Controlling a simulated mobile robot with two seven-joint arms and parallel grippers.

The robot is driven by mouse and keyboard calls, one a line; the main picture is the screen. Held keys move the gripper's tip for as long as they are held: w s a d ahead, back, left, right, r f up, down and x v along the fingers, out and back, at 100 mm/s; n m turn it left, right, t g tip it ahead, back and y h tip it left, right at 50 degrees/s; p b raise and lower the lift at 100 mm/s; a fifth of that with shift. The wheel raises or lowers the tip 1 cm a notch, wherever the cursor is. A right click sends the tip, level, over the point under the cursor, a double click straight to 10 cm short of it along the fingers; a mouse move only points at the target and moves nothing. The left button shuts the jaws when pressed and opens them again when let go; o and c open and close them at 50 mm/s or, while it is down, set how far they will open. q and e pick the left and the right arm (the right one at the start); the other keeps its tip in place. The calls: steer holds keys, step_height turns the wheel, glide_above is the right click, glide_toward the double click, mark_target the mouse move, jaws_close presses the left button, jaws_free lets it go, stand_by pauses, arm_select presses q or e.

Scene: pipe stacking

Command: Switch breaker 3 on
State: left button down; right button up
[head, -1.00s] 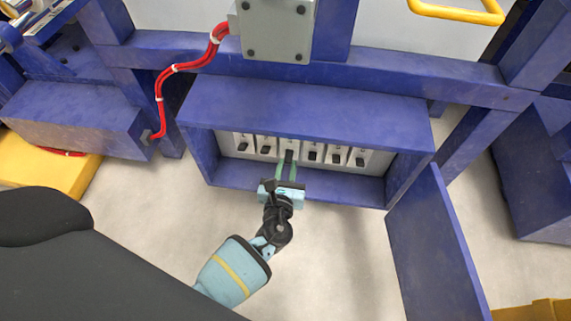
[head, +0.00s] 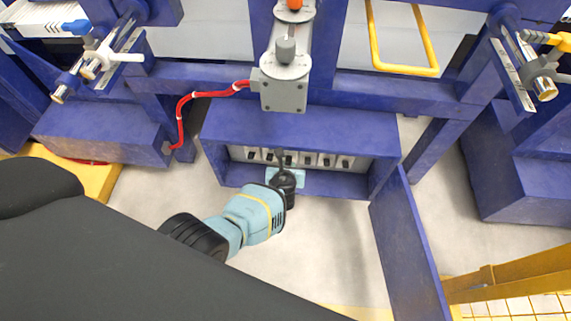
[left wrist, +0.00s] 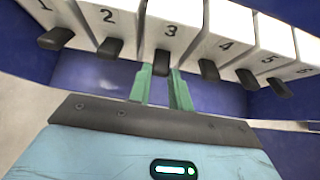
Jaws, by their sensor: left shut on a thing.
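The breaker row (head: 325,160) sits inside an open blue box (head: 300,127) in the head view. In the left wrist view, the white breakers carry printed numbers. Breaker 3 (left wrist: 175,22) is in the middle, with its dark lever (left wrist: 161,63) sticking out at the lower end. My left gripper (left wrist: 161,85) has its green fingers on either side of this lever and is shut on it. In the head view, my left gripper (head: 281,160) reaches into the box and hides part of breaker 3. My right gripper is not in view.
Neighbouring levers of breaker 2 (left wrist: 110,47) and breaker 4 (left wrist: 209,70) stand close on both sides. The box's blue door (head: 408,240) hangs open at right. A grey box (head: 285,93) with a red cable (head: 190,97) is above. Pale floor in front is clear.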

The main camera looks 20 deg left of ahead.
arm_select(q)
steer(key=shift+w+a+r+g+p, duration=0.1)
steer(key=shift+w+r+g+p, duration=0.25)
steer(key=shift+r+g+p, duration=0.35)
steer(key=shift+w+a+r+g+h, duration=0.2)
steer(key=shift+g+h, duration=0.2)
steer(key=shift+g, duration=0.5)
steer(key=shift+w+r, duration=0.1)
steer(key=shift+w, duration=0.05)
steer(key=c, duration=1.3)
jaws_free()
steer(key=shift+d, duration=0.1)
steer(key=shift+s, duration=0.2)
